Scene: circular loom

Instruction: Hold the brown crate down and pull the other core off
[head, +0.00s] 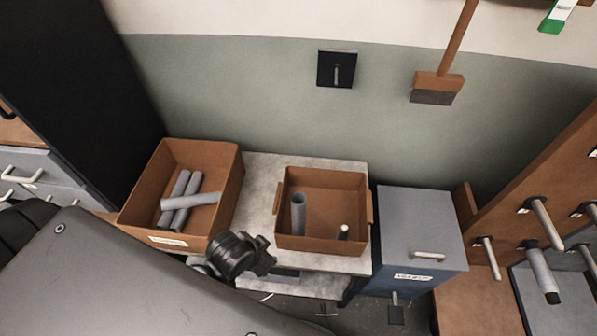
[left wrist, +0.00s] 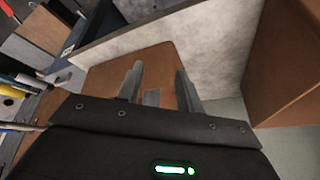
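The brown crate (head: 322,243) sits on the pale table in the head view. A grey core (head: 298,214) stands upright in its left part. A bare peg with a pale tip (head: 344,232) stands in its right part. The black end of my left arm (head: 238,256) is beside the crate's front left corner; its fingertips are hard to make out there. In the left wrist view my left gripper (left wrist: 160,82) has its fingers apart, with a brown panel behind them. I cannot tell whether they touch it. My right gripper is not in view.
A brown box (head: 225,203) with several loose grey cores (head: 182,192) stands left of the crate. A blue-grey cabinet (head: 420,230) stands to the right. A rack with pegs (head: 542,222) is at far right. Pale table (head: 256,184) shows between box and crate.

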